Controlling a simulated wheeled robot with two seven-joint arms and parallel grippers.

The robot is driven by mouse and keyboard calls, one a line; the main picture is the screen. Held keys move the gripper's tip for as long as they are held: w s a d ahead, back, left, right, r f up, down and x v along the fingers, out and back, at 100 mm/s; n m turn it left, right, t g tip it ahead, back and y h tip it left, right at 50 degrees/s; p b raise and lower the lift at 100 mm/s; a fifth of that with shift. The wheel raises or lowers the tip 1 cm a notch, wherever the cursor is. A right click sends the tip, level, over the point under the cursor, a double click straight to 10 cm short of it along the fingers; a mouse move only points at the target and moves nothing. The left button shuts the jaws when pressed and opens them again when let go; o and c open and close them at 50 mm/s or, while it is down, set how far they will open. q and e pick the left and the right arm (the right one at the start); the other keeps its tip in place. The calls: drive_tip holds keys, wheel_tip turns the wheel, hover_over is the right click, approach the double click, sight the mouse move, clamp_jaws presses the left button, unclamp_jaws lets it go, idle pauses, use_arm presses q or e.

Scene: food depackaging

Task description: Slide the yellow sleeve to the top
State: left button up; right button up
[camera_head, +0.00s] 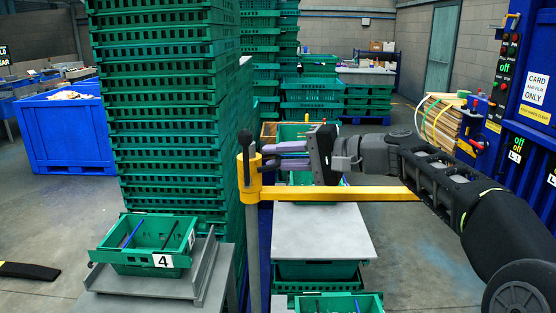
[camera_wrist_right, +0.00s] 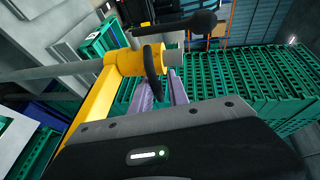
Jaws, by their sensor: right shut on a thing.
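The yellow sleeve (camera_head: 249,180) sits around an upright grey pole (camera_head: 252,260), near the pole's upper end. A yellow bar (camera_head: 340,194) runs from the sleeve to the right, passing below my right gripper. A black knob (camera_head: 245,139) stands above the sleeve. My right gripper (camera_head: 268,158) comes in from the right, its purple fingers closed at the sleeve's upper part. The exact contact is partly hidden. My left gripper is not in view.
Tall stacks of green crates (camera_head: 165,110) stand close behind the pole. A green crate (camera_head: 128,256) labelled 4 sits on a grey stand at lower left. A grey tabletop (camera_head: 320,238) lies below the yellow bar. A blue cabinet (camera_head: 530,110) stands at right.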

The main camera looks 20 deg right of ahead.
drive_tip(key=shift+o, duration=1.4)
drive_tip(key=shift+r, duration=0.15)
drive_tip(key=shift+o, duration=0.3)
drive_tip(key=b+v, duration=0.1)
drive_tip(key=v, duration=0.6)
drive_tip(key=shift+s+d+b, duration=0.25)
drive_tip(key=shift+s+b, duration=0.05)
